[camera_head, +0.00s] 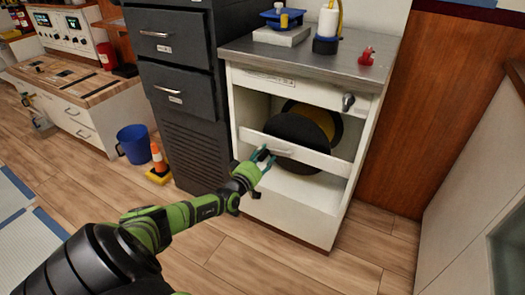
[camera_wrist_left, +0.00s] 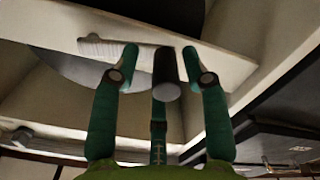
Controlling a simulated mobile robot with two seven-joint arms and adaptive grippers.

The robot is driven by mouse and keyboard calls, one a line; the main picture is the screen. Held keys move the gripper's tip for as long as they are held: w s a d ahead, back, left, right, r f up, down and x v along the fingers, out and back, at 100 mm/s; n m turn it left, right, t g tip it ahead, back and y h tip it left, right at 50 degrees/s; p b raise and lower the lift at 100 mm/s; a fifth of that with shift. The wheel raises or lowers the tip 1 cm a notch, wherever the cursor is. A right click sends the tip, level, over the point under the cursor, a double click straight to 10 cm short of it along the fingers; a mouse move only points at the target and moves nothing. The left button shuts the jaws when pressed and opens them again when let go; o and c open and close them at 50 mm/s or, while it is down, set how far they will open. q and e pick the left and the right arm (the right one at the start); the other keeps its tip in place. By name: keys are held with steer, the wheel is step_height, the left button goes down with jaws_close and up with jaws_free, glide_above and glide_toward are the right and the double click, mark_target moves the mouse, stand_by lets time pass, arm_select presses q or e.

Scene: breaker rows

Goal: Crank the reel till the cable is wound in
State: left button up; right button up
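The reel (camera_head: 301,131), a large black disc with a yellow part behind it, sits in the open bay of a white cabinet, partly hidden by a white crossbar. A dark cylindrical handle (camera_head: 262,154) sticks out in front of the crossbar at its left end; the handle also shows in the left wrist view (camera_wrist_left: 165,74). My left gripper (camera_head: 264,161) is at this handle. In the wrist view its green fingers (camera_wrist_left: 162,70) stand apart on both sides of the handle, with gaps showing. No cable can be made out clearly. My right gripper is out of view.
The cabinet's grey top (camera_head: 300,55) holds a blue-and-white device (camera_head: 283,22), a bottle (camera_head: 328,28) and a red item (camera_head: 366,57). A grey knob (camera_head: 348,102) is on its front. Dark drawers (camera_head: 172,62) stand left, with a blue bucket (camera_head: 134,144) and orange cone (camera_head: 158,158).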

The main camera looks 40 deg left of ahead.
arm_select(q)
steer(key=shift+s+f, duration=0.15)
steer(key=shift+s+d+f, duration=0.1)
steer(key=shift+s, duration=0.5)
steer(key=v, duration=1)
steer(key=shift+s, duration=0.25)
steer(key=shift+d, duration=0.2)
